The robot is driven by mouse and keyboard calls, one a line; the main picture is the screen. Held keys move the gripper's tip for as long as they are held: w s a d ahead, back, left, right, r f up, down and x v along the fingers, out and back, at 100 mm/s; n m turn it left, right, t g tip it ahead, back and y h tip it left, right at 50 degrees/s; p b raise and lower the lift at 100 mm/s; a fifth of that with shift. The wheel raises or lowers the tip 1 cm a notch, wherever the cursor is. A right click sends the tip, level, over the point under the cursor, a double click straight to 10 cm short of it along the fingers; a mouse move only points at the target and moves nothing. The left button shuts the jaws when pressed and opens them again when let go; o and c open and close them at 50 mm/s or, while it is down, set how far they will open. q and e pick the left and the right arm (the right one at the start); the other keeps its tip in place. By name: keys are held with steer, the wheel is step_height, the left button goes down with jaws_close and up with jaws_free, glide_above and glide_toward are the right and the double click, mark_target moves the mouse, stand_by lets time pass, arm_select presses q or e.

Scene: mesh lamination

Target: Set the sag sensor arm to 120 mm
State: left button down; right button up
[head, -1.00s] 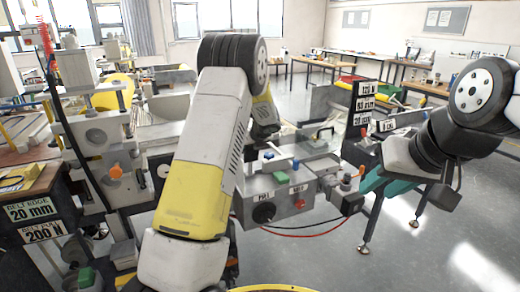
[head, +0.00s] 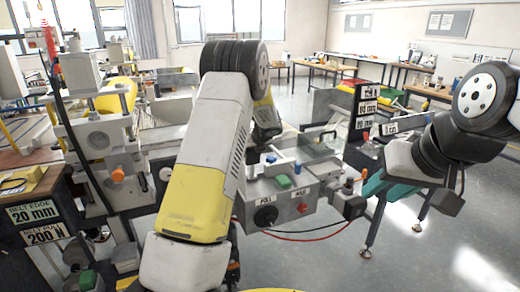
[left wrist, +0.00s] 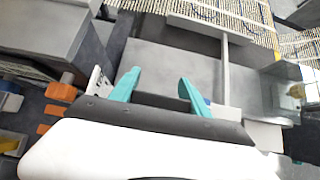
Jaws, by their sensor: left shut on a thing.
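No part in the head view can be picked out for certain as the sag sensor arm. My left arm stands in the middle of the head view, and its gripper is hidden there behind its own links. In the left wrist view my left gripper (left wrist: 158,92) has its teal fingers apart, closed on a grey part; the contact is hard to see. My right gripper (head: 386,186) shows teal at the right of the head view, below the wrist. Its jaw gap is unclear.
A grey control box (head: 285,199) with green and red buttons stands just right of my left arm. Signs (head: 38,211) at left read belt edge 20 mm and 200 N. Stacked signs (head: 366,107) stand behind the box. Floor (head: 420,262) at the lower right is clear.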

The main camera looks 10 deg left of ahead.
arm_select(q)
steer(key=shift+s+f, duration=0.2)
steer(key=shift+f, duration=0.3)
steer(key=c, duration=0.5)
jaws_free()
steer(key=shift+w, duration=0.15)
steer(key=shift+r, duration=0.2)
steer(key=shift+d+r, duration=0.1)
steer(key=shift+r, duration=0.05)
steer(key=v, duration=0.7)
steer(key=shift+s+d, duration=0.1)
steer(key=shift+s, duration=0.15)
steer(key=shift+c, duration=0.4)
